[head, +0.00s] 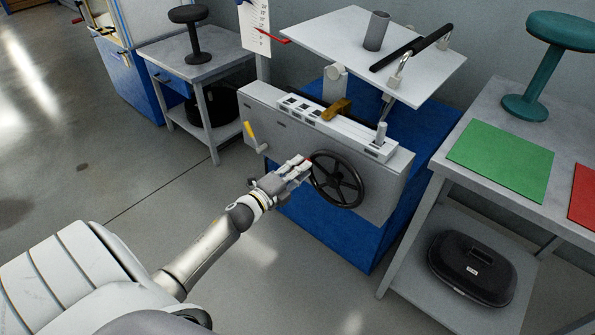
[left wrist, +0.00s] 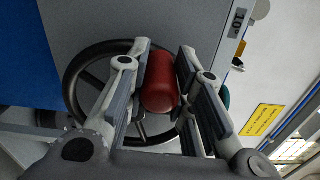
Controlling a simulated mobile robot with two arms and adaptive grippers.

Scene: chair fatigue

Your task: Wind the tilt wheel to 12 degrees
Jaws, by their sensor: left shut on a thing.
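The tilt wheel (head: 338,180) is a black spoked handwheel on the front of the grey test machine (head: 376,200). It also shows in the left wrist view (left wrist: 85,62), behind my fingers. My left gripper (head: 303,168) is at the wheel's upper left rim. In the left wrist view my left gripper (left wrist: 165,62) is shut on the wheel's red handle (left wrist: 160,84), one finger on each side. The white tilt plate (head: 330,40) is above the machine. A white scale (head: 256,18) has a red pointer (head: 273,37) at its lower part; its exact reading is too small to tell. My right gripper is out of view.
A yellow-handled crank (head: 250,135) sticks out left of the wheel. A table with a green mat (head: 501,165) and teal stool (head: 527,106) stands right, a black case (head: 472,268) on its lower shelf. A small table (head: 190,50) stands back left. Open floor lies in front.

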